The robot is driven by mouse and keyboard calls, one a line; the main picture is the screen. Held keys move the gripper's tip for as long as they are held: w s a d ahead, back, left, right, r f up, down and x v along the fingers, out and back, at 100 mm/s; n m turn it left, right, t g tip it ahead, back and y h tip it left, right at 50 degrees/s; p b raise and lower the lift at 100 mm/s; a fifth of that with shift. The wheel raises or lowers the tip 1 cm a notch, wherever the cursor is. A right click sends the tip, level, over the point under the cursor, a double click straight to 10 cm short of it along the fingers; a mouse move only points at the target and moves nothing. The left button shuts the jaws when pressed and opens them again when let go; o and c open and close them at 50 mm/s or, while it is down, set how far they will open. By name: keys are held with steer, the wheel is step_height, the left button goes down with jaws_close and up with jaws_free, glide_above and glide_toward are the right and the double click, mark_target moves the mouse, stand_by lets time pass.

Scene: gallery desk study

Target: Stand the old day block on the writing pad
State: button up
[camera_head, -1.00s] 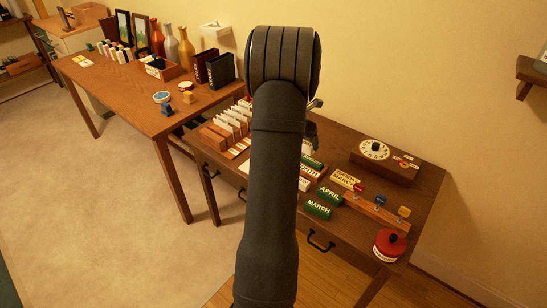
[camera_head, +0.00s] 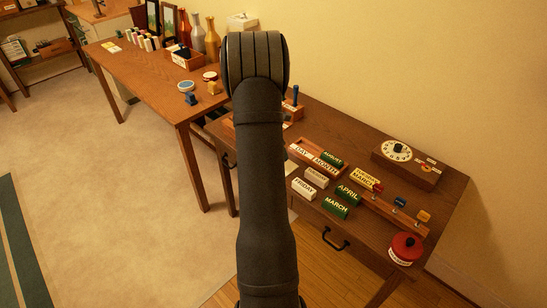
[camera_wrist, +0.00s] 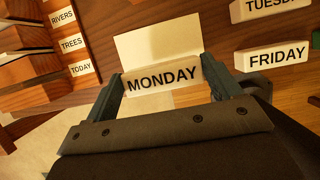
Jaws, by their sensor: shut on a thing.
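In the wrist view, my gripper (camera_wrist: 164,84) is shut on a white block marked MONDAY (camera_wrist: 160,78), one finger at each end, lettering upright. The cream writing pad (camera_wrist: 155,42) lies on the wooden desk behind and beneath the block. I cannot tell whether the block touches the pad. In the head view my arm hides the gripper, the block and most of the pad. A DAY/MONTH tray (camera_head: 331,170) holds a green AUGUST block (camera_head: 332,159) in its right part; its left part looks empty.
Loose white FRIDAY (camera_wrist: 277,56) and TUESDAY (camera_wrist: 270,9) blocks lie right of the pad. A wooden card rack with TREES (camera_wrist: 73,44) and TODAY (camera_wrist: 81,69) labels stands left. Green APRIL (camera_head: 347,194) and MARCH (camera_head: 336,207) blocks and a red pot (camera_head: 406,248) are further right.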

steer(key=shift+w+a+f, duration=0.1)
steer(key=shift+f, duration=1.95)
steer(key=shift+f, duration=0.2)
steer(key=o, duration=0.9)
steer(key=v, duration=1.2)
steer(key=shift+r, duration=0.15)
